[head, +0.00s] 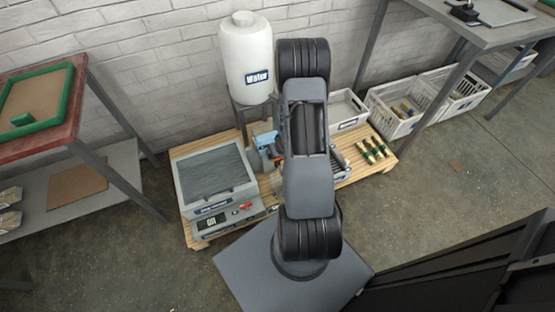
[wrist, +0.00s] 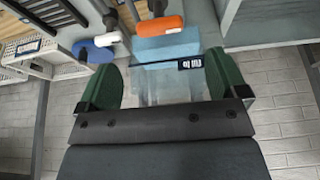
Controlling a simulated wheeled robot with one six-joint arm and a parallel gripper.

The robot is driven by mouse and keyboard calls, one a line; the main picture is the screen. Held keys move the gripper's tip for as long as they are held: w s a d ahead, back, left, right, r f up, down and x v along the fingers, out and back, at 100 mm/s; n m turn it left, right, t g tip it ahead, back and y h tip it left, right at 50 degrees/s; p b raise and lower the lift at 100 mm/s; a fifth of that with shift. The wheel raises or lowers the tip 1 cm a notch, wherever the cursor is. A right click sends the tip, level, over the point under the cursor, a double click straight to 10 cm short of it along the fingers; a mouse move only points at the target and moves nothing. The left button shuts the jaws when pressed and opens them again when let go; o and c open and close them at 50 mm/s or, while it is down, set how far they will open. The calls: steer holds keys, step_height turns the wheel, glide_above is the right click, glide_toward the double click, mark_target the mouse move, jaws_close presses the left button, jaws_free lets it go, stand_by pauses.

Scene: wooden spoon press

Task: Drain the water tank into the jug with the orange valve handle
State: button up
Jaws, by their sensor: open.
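The white water tank (head: 246,50), labelled "Water", stands upright on a stand against the wall in the head view. In the wrist view the orange valve handle (wrist: 160,26) lies beyond my fingers. A clear jug (wrist: 165,85) with a light blue band and a fill label shows between the two green fingers of my gripper (wrist: 165,82). My gripper is open, with a finger on each side of the jug; I cannot tell whether they touch it. In the head view my arm hides the gripper. A light blue piece (head: 265,134) shows beside the arm.
A grey press-like machine (head: 213,175) with a display stands on the wooden pallet (head: 202,240). A grey bin (head: 348,112) and several green-and-yellow pieces (head: 371,150) are on its right. A red-topped table (head: 40,133) stands at left, and crates (head: 397,110) at right.

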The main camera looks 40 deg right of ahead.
mark_target(277, 160)
steer(key=b+x, duration=0.2)
steer(key=x, duration=0.5)
steer(key=shift+f, duration=0.15)
steer(key=c, duration=0.9)
